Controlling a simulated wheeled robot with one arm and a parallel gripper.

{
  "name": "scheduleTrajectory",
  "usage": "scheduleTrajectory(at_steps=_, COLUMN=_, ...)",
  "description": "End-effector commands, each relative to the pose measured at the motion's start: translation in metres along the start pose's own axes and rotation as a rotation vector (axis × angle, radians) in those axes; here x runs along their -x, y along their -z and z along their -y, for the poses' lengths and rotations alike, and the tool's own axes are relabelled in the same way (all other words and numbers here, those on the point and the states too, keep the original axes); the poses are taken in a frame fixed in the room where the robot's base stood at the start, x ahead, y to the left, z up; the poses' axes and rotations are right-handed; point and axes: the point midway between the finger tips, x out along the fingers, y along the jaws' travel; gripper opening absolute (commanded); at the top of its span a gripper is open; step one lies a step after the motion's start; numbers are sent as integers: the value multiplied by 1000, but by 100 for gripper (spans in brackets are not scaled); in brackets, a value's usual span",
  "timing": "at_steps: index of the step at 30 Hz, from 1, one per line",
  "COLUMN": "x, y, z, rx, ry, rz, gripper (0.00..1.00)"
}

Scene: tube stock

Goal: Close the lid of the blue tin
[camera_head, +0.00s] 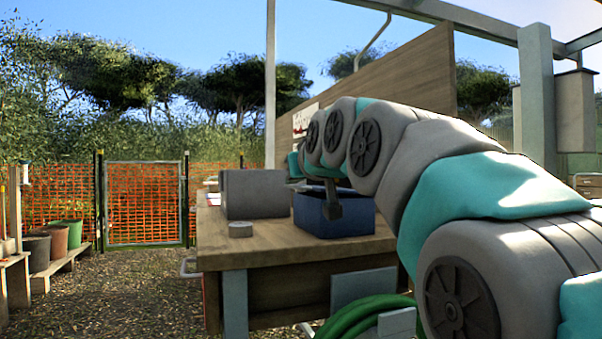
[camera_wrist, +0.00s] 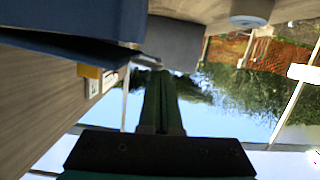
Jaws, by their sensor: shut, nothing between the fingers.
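The blue tin (camera_head: 350,224) stands on the wooden workbench near its right part, partly behind my arm. In the wrist view the blue tin (camera_wrist: 70,20) fills the upper left corner, seen close and upside down. A darker blue strip runs along its edge there; I cannot tell the lid's exact angle, as my arm hides much of the top in the head view. My gripper (camera_head: 332,212) points down at the tin's near upper side. In the wrist view my gripper (camera_wrist: 160,78) has its fingers together and empty, close to the tin's edge. I cannot tell whether they touch.
A grey box (camera_head: 254,194) stands left of the tin on the workbench (camera_head: 285,248). A small grey round roll (camera_head: 241,229) lies at the front left. A wooden panel (camera_head: 400,80) rises behind. A green hose (camera_head: 365,316) hangs below the bench.

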Motion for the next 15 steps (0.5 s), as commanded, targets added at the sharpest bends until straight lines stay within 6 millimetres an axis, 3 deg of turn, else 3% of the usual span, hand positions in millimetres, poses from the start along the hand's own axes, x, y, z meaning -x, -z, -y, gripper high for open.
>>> scheduleTrajectory(at_steps=15, x=-4, y=-14, z=4, rx=-4, ry=1, rz=-1, gripper=0)
